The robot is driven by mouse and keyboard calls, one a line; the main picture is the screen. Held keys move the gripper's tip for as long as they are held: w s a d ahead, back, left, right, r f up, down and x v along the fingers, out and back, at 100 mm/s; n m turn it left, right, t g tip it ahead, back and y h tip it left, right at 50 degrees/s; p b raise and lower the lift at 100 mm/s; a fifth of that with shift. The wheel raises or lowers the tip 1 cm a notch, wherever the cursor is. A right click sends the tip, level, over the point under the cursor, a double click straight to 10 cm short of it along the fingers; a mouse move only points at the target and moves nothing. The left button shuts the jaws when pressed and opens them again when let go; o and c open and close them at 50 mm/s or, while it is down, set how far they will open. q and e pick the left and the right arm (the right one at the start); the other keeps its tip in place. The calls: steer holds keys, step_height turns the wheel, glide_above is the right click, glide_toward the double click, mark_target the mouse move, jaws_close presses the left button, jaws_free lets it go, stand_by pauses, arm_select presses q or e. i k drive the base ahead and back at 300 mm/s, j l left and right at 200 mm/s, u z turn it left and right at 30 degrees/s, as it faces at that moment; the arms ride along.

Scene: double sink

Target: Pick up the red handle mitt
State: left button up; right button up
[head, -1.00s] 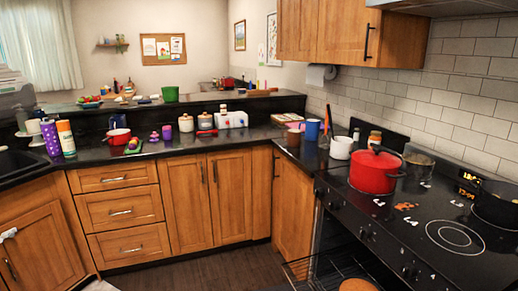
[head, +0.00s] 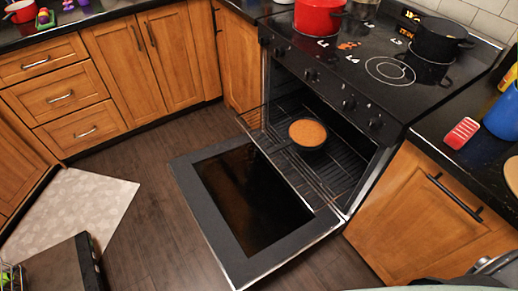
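The red handle mitt (head: 462,132) lies on the black counter just right of the stove, near the counter's front edge. It is red with pale stripes, and nothing covers it. Neither of my grippers is in view. A grey metallic part shows at the bottom right edge, but no fingers can be made out there.
The oven door (head: 240,205) is folded down into the floor space, with a rack pulled out holding a round pan (head: 308,134). A blue container (head: 503,115) stands close right of the mitt. A red pot (head: 318,15) and a black pot (head: 442,38) sit on the stove.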

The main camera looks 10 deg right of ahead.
mark_target(465, 130)
steer(key=k+j+z, duration=0.15)
steer(key=z, duration=1.7)
